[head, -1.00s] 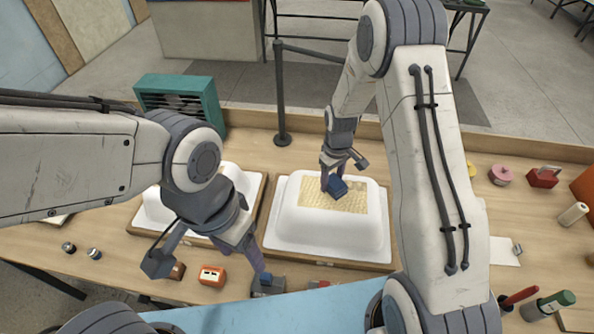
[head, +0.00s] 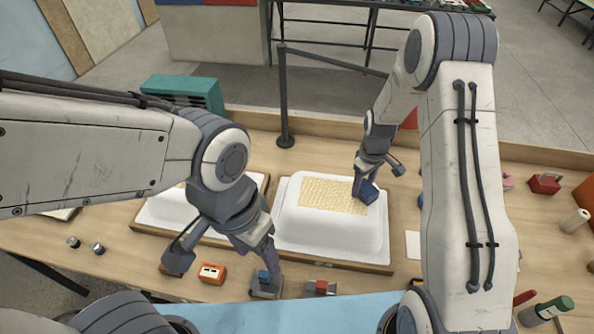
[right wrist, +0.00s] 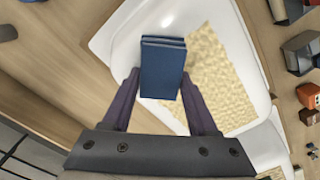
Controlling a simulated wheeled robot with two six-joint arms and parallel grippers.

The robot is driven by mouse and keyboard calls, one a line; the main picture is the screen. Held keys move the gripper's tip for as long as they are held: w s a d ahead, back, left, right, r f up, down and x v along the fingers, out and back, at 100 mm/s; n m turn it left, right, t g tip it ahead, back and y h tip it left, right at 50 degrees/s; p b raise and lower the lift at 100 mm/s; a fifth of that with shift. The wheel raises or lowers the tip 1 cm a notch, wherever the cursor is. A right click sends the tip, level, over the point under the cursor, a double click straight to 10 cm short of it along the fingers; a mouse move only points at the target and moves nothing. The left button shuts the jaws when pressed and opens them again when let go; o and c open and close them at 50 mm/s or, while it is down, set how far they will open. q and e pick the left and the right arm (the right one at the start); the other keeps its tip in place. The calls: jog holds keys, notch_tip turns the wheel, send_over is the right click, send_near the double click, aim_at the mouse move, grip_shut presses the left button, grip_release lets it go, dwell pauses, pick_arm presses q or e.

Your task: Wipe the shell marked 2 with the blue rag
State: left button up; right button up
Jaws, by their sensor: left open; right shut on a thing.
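The blue rag (head: 369,192), a folded block, is held in my right gripper (head: 366,183), shut on it. The rag is at the right end of a yellowish, grainy patch (head: 330,194) on top of the white middle shell (head: 318,232); I cannot tell whether it touches. In the right wrist view the rag (right wrist: 162,68) is between the fingers (right wrist: 162,103), with the patch (right wrist: 220,85) beside it. A second white shell (head: 165,208) is at left, mostly hidden by my left arm. No number 2 is readable. My left gripper (head: 216,264) is open and empty over the bench front.
An orange block (head: 212,273), a grey-and-blue item (head: 266,285) and a red-and-grey item (head: 320,288) lie along the front. A teal crate (head: 185,92) and a dark post (head: 284,100) stand behind. A red item (head: 545,183) and a green-capped bottle (head: 553,305) are at right.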

jog(key=shift+s+d, duration=0.15)
jog(key=shift+d, duration=0.3)
notch_tip(320, 180, up, 4)
jog(key=shift+a+f+p, duration=0.15)
jog(key=shift+f+p, duration=0.05)
jog(key=shift+p, duration=0.9)
jog(key=shift+r+p, duration=0.3)
jog(key=shift+r, duration=0.05)
jog(key=shift+r+p, duration=1.4)
jog(key=shift+r, duration=0.55)
